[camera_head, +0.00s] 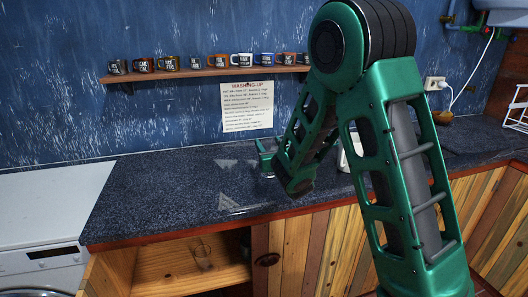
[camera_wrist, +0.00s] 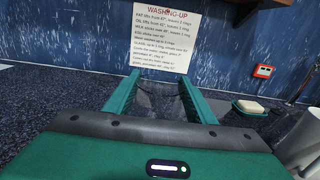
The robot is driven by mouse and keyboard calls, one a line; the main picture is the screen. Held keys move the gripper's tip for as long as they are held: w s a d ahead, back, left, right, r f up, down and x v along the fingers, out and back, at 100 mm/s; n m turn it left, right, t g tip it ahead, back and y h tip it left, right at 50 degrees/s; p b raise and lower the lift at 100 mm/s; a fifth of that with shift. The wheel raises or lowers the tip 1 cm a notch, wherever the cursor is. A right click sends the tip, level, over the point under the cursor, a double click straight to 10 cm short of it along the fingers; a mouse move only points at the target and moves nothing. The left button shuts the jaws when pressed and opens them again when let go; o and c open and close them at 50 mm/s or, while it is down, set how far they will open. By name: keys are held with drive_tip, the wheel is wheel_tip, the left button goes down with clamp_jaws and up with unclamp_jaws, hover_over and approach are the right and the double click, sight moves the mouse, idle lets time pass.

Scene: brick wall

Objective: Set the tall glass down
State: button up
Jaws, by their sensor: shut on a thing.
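My gripper (camera_head: 264,158) is over the dark speckled worktop (camera_head: 150,190), towards its back, in the head view. In the wrist view its two green fingers (camera_wrist: 158,77) are shut on a clear, see-through glass (camera_wrist: 160,100), which I take to be the tall glass. Its outline is faint, and my gripper body hides its near part. In the head view the arm and fingers mostly hide it. I cannot tell whether its base touches the worktop.
Another clear glass (camera_head: 202,256) stands in the open wooden cupboard below. A shelf of several mugs (camera_head: 215,72) and a washing-up notice (camera_head: 247,107) are on the wall. A soap dish (camera_wrist: 250,107) and white cylinder (camera_wrist: 302,140) are at right. The worktop's left part is clear.

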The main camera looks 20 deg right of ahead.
drive_tip(key=shift+f, duration=1)
drive_tip(key=o, duration=1.5)
